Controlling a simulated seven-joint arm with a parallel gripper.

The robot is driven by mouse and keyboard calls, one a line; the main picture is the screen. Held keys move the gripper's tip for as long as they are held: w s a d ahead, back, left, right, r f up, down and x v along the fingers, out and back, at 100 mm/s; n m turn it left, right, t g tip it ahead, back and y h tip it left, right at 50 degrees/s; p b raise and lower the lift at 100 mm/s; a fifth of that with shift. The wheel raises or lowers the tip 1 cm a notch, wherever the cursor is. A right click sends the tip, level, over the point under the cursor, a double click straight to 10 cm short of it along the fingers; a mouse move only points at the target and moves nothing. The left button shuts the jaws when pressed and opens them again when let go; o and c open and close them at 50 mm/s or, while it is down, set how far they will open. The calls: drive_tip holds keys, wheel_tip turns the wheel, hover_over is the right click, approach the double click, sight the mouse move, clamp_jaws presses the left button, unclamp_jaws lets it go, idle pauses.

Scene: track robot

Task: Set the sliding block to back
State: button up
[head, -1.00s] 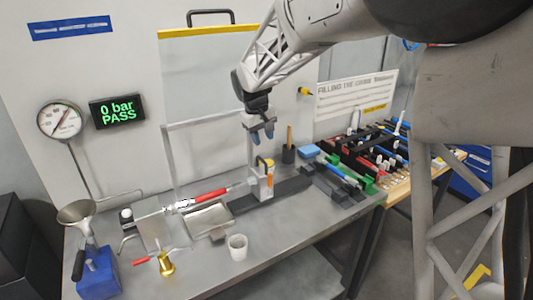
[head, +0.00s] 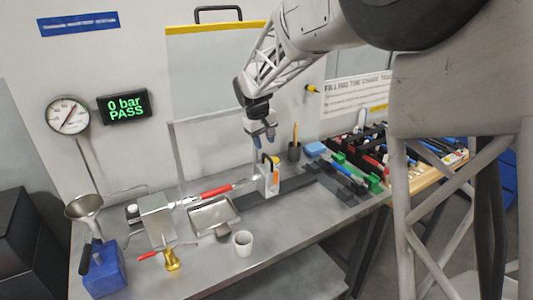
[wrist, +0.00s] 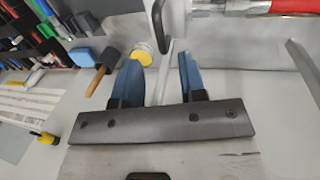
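The sliding block (head: 267,181) is a pale grey upright block with an orange stripe, a yellow part on top and a black curved handle. It stands on a dark rail (head: 268,197) on the bench. My gripper (head: 264,143), with blue fingers, is just above the block and apart from it. The black handle (wrist: 159,25) shows beyond the fingers there, and a yellow round part (wrist: 141,54) shows near the left finger.
A red-handled tool (head: 217,190) lies left of the block. A metal tray (head: 211,217) and a white cup (head: 243,244) are in front. A clear panel frame rises behind.

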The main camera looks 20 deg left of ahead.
sight(267, 156)
drive_tip(key=shift+w+d+f, duration=0.15)
drive_tip(key=shift+f, duration=0.75)
drive_tip(key=shift+w+d+f, duration=0.1)
drive_tip(key=shift+f, duration=0.75)
drive_tip(key=shift+w+d+f, duration=0.15)
drive_tip(key=shift+f, duration=0.75)
clamp_jaws()
